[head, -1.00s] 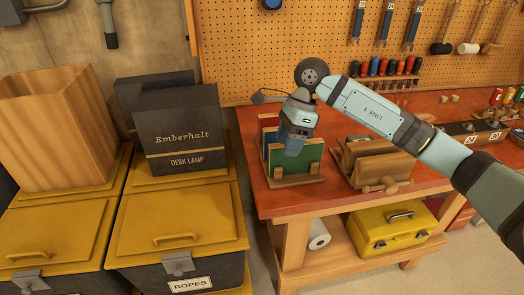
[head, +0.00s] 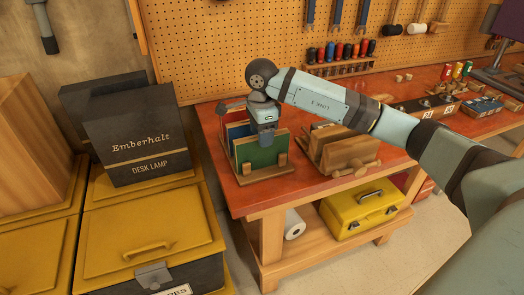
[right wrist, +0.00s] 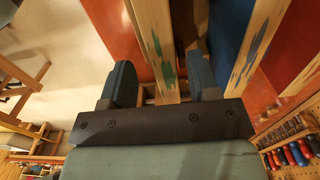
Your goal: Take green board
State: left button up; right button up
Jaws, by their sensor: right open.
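The green board (head: 259,156) stands upright at the front of a wooden rack (head: 284,170) on the red workbench, with blue and red boards behind it. My right gripper (head: 267,137) points down at the top of the green board and hides part of it. In the right wrist view my right gripper (right wrist: 163,80) is open, its two fingers on either side of a board's wooden edge with a green smear (right wrist: 157,45). Whether they touch it I cannot tell. A blue board (right wrist: 229,30) stands to the right there. My left gripper is out of view.
A wooden vise-like block (head: 340,150) stands close to the right of the rack. A black desk lamp box (head: 140,135) sits on yellow-lidded bins at left. A yellow toolbox (head: 362,208) lies on the lower shelf. A pegboard (head: 220,45) rises behind the bench.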

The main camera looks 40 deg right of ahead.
aim_at(262, 151)
jog(key=f, duration=0.4)
jog(key=shift+w+d+f, duration=0.2)
jog(key=shift+f, duration=0.15)
grip_shut()
jog(key=shift+r, duration=0.1)
